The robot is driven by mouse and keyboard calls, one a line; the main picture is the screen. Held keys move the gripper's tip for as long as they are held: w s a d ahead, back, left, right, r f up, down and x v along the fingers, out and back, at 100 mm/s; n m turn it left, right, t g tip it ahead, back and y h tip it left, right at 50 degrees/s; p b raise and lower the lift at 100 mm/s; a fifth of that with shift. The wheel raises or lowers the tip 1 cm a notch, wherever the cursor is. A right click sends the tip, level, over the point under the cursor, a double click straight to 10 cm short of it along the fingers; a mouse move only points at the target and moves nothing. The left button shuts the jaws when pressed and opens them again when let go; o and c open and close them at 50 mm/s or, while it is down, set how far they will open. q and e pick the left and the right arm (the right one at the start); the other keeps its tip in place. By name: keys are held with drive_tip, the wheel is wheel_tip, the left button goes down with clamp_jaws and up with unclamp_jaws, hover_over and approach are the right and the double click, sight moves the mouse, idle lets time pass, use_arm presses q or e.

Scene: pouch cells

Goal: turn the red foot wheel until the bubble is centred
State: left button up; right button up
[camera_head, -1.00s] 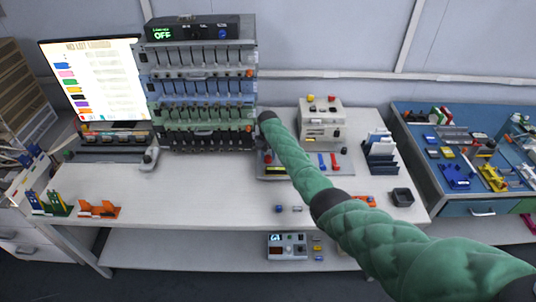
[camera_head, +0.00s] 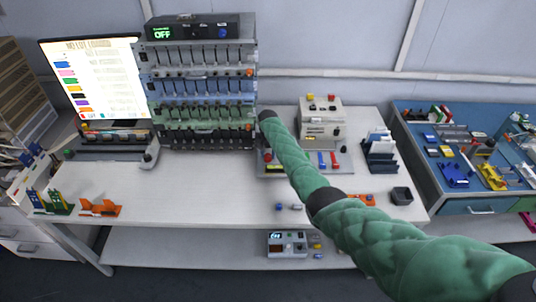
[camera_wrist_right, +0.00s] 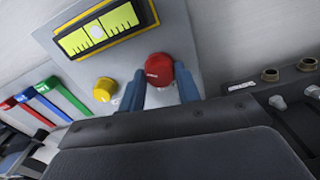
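The red foot wheel (camera_wrist_right: 159,69) stands on a grey plate (camera_wrist_right: 178,22) in the right wrist view. My right gripper (camera_wrist_right: 160,84) has one blue-grey finger on each side of it, and both fingers appear to touch it. The yellow-framed level vial (camera_wrist_right: 72,42) lies just beyond the wheel. Its pale round bubble (camera_wrist_right: 96,32) shows near the middle of the vial, between dark marks. A yellow knob (camera_wrist_right: 104,89) is left of the wheel. In the head view my right arm reaches over the bench and largely hides its gripper. My left gripper is not in view.
Red, blue and green strips (camera_wrist_right: 45,100) lie left of the plate. A dark fixture with brass fittings (camera_wrist_right: 270,75) is close on the right. In the head view a tall rack (camera_head: 203,90) stands left of my arm.

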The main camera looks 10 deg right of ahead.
sight(268, 155)
drive_tip(key=o, duration=0.3)
drive_tip(key=shift+w+r, duration=0.1)
drive_tip(key=shift+r, duration=0.05)
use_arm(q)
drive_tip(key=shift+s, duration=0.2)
use_arm(e)
drive_tip(key=shift+o, duration=0.4)
drive_tip(key=shift+r+b, duration=0.35)
drive_tip(key=shift+r, duration=0.2)
wheel_tip(268, 155, up, 6)
drive_tip(key=shift+f+b, duration=0.15)
drive_tip(key=shift+b, duration=0.9)
drive_tip(key=shift+r, duration=0.45)
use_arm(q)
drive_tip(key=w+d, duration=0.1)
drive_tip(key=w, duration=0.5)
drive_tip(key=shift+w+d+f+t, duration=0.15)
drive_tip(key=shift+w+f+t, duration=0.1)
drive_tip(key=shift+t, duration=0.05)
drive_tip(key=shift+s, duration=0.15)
use_arm(e)
drive_tip(key=shift+f, duration=0.1)
